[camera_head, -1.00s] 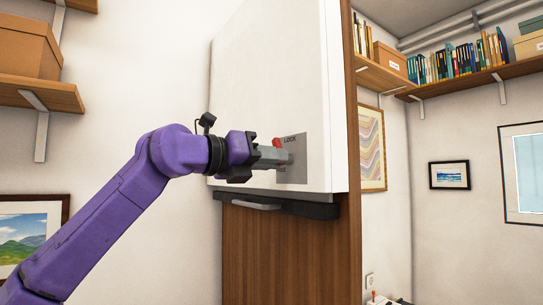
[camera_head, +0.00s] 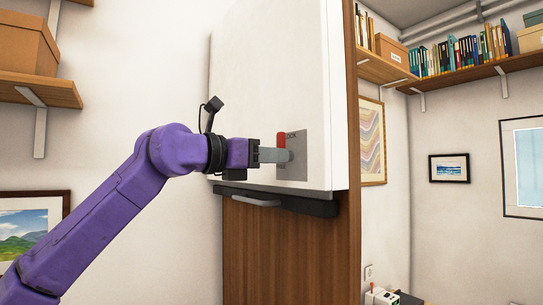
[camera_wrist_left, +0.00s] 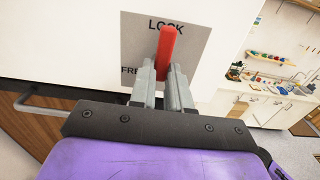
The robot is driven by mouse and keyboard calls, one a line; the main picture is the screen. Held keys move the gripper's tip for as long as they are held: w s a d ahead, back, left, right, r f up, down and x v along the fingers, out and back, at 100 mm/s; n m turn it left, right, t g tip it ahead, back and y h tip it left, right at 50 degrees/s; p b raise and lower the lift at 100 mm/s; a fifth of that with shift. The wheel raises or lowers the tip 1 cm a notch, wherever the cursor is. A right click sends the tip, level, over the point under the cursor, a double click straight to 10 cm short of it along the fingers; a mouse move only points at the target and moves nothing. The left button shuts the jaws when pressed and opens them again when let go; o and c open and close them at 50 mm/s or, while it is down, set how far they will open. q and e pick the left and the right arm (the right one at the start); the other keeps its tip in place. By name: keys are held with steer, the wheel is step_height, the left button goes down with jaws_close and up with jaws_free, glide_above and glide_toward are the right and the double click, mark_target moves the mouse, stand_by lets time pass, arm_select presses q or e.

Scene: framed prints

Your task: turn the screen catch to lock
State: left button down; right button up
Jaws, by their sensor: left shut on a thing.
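The screen catch is a red lever (camera_head: 281,139) on a grey plate (camera_head: 298,166) fixed to the white screen (camera_head: 275,75). In the left wrist view the red lever (camera_wrist_left: 166,50) points up at the word LOCK on the plate (camera_wrist_left: 196,42), leaning slightly right. The word FREE sits at the plate's lower left, partly covered by a finger. My left gripper (camera_head: 287,156) is at the plate, its grey fingers shut on the lever; the fingers (camera_wrist_left: 163,68) show on either side of it. The lever's pivot is hidden between them. My right gripper is out of view.
A wooden panel (camera_head: 270,245) with a grey handle (camera_head: 257,200) lies below the screen. Shelves with a box (camera_head: 22,40) and books (camera_head: 455,57) are on the walls. Framed prints (camera_head: 449,168) hang right. Open room lies right of the wooden edge.

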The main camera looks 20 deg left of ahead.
arm_select(q)
steer(key=c, duration=1.1)
jaws_free()
steer(key=b+v, duration=0.4)
steer(key=v, duration=0.6)
steer(key=shift+s+a+b, duration=0.2)
steer(key=shift+a+b, duration=0.05)
steer(key=shift+b, duration=0.15)
